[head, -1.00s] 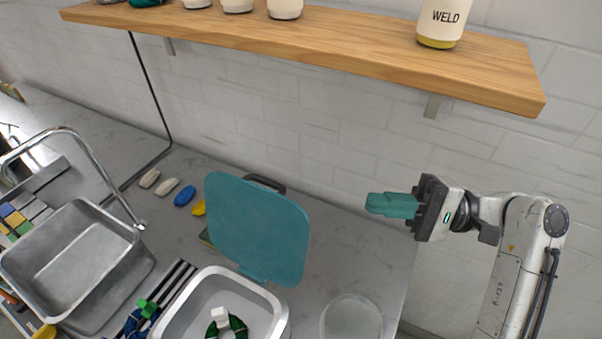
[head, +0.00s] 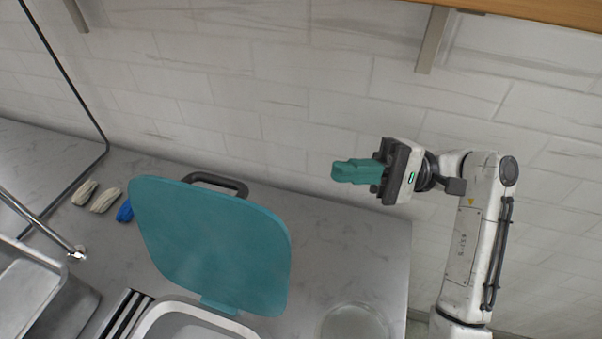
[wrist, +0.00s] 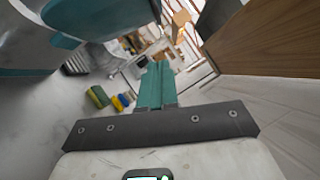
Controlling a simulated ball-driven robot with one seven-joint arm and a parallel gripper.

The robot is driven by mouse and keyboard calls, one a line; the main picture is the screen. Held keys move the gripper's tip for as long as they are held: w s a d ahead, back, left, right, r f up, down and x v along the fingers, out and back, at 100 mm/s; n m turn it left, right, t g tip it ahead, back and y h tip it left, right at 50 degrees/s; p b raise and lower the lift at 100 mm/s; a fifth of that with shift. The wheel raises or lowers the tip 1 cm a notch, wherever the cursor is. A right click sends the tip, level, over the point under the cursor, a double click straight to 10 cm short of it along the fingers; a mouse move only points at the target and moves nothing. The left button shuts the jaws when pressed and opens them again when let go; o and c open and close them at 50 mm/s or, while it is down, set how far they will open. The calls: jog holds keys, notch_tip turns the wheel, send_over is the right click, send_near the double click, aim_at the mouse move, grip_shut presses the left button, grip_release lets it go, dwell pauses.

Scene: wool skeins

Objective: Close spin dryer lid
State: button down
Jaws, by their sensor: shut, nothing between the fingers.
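The spin dryer lid (head: 212,246) is a teal panel with a dark handle (head: 217,183) at its far edge. It stands open, tilted up behind the dryer tub (head: 182,322), whose pale rim shows at the bottom of the head view. My gripper (head: 336,171) has teal fingers, shut and empty, in the air to the right of the lid and apart from it. In the wrist view the shut fingers (wrist: 157,66) point forward, and a teal and grey shape, probably the lid (wrist: 100,12), fills the upper left.
A round clear dish (head: 355,322) sits on the counter right of the dryer. Pale skeins (head: 104,199) and a blue one (head: 125,211) lie left of the lid. A sink (head: 30,285) is at left. The wooden shelf (head: 540,10) hangs above. Counter between lid and dish is clear.

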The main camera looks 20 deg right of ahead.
jog(key=p, duration=0.2)
send_near(234, 183)
jog(key=w+a+f, duration=0.1)
jog(key=w+a, duration=0.1)
jog(key=w, duration=0.1)
jog(key=shift+s+a+r+p, duration=0.2)
jog(key=shift+s+a+r, duration=0.1)
jog(key=shift+a, duration=0.25)
jog(key=shift+s+a+r+p, duration=0.15)
jog(key=shift+s+a+p, duration=0.15)
jog(key=shift+a, duration=0.25)
jog(key=shift+s+a+r+p, duration=0.15)
jog(key=shift+s+a+r, duration=0.15)
jog(key=shift+a, duration=0.25)
